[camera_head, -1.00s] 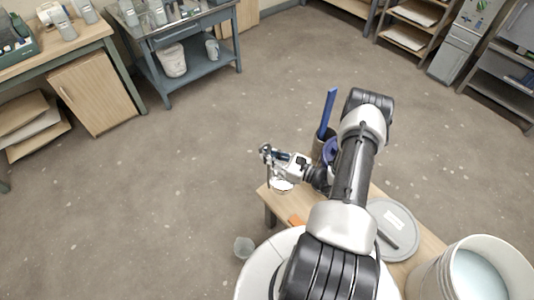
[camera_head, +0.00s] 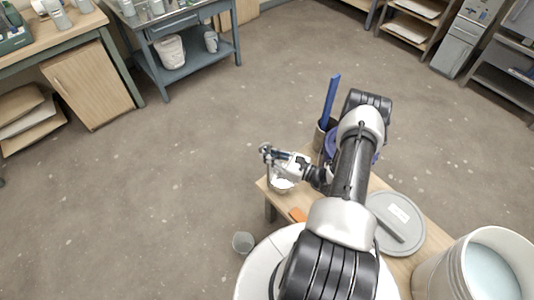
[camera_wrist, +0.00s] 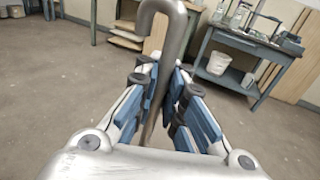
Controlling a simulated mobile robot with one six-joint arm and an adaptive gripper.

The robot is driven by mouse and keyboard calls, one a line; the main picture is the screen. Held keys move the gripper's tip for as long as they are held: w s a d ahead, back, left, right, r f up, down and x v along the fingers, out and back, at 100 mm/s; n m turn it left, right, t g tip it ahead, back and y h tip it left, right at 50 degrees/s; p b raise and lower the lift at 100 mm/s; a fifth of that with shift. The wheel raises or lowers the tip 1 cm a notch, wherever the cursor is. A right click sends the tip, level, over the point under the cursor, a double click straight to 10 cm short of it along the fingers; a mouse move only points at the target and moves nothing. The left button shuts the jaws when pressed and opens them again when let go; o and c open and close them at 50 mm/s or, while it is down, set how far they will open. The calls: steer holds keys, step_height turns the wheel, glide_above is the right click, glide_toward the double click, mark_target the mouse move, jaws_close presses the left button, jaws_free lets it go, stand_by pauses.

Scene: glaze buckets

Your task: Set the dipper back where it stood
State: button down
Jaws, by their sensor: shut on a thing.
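My gripper (camera_head: 267,154) is shut on the dipper's grey metal handle (camera_wrist: 171,42). In the wrist view the handle passes between the fingers, with its hooked end curving at the top of the picture. Its lower part is hidden behind my gripper. In the head view my gripper is above the left end of a small wooden bench (camera_head: 429,247). A whitish round dish or bowl (camera_head: 282,186) shows just below it; I cannot tell whether it is the dipper's cup or stands on the bench.
A dark pot (camera_head: 319,140) holds a blue stick (camera_head: 331,98), beside a blue thing partly hidden by my arm. A grey lid (camera_head: 408,211), an orange piece (camera_head: 297,215) and a white bucket of pale glaze (camera_head: 449,278) are near.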

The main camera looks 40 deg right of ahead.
steer(key=shift+f, duration=0.45)
steer(key=c, duration=1.6)
jaws_free()
steer(key=o, duration=0.8)
steer(key=p, duration=0.5)
steer(key=shift+s+d+r+p, duration=0.15)
steer(key=shift+r+p, duration=0.15)
steer(key=shift+p, duration=0.05)
steer(key=shift+f, duration=0.1)
